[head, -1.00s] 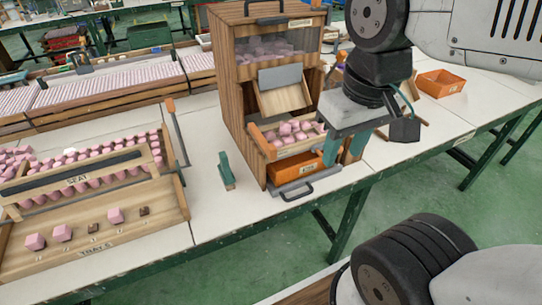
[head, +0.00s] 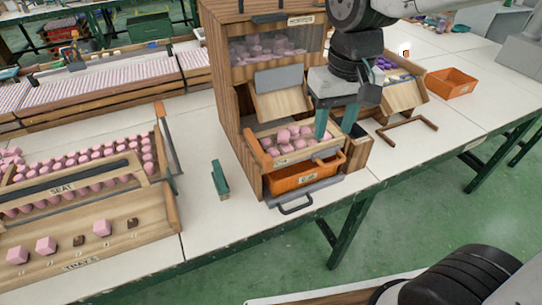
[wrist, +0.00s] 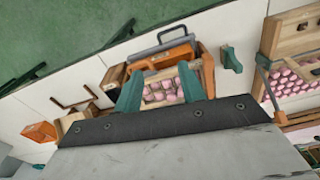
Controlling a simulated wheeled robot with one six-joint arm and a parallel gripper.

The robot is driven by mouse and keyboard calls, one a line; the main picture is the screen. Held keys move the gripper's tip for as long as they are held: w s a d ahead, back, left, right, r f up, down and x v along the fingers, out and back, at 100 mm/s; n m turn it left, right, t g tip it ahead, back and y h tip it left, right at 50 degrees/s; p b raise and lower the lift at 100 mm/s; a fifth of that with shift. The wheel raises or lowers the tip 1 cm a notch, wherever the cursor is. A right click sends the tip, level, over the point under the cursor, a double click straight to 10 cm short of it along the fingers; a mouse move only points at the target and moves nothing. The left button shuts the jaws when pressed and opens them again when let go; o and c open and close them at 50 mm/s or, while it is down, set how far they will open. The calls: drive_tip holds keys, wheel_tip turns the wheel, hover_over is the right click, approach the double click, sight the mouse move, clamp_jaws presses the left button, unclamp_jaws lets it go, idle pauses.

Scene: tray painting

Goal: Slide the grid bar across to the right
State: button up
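No bar is clearly marked as the grid bar. At the left of the head view, a wooden bar marked SEAT (head: 120,174) with a dark strip lies across the tray of pink cubes. A grey rod with an orange end (head: 168,150) runs along that tray's right side; the tray also shows at the right of the wrist view (wrist: 287,38). My gripper (head: 335,119) has its two green fingers apart, with nothing seen between them. It hovers over the pink-cube bin of the wooden dispenser (head: 228,95), well right of the SEAT bar. The wrist view shows my gripper (wrist: 160,92) above that bin.
An orange drawer (head: 305,178) with a grey handle (head: 296,206) stands below the bin. A small green block (head: 220,180) stands on the white table between dispenser and left tray. A brown U-shaped frame (head: 407,132) and an orange box (head: 450,82) lie to the right.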

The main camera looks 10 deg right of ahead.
drive_tip(key=n, duration=0.1)
hover_over(267, 157)
drive_tip(key=shift+g, duration=0.3)
drive_tip(key=f, duration=0.6)
drive_tip(key=shift+s+d, duration=0.15)
drive_tip(key=shift+d, duration=0.05)
drive_tip(key=shift+a+f, duration=0.15)
drive_tip(key=shift+f, duration=0.25)
wheel_tip(267, 157, down, 7)
drive_tip(key=shift+f, duration=0.15)
clamp_jaws()
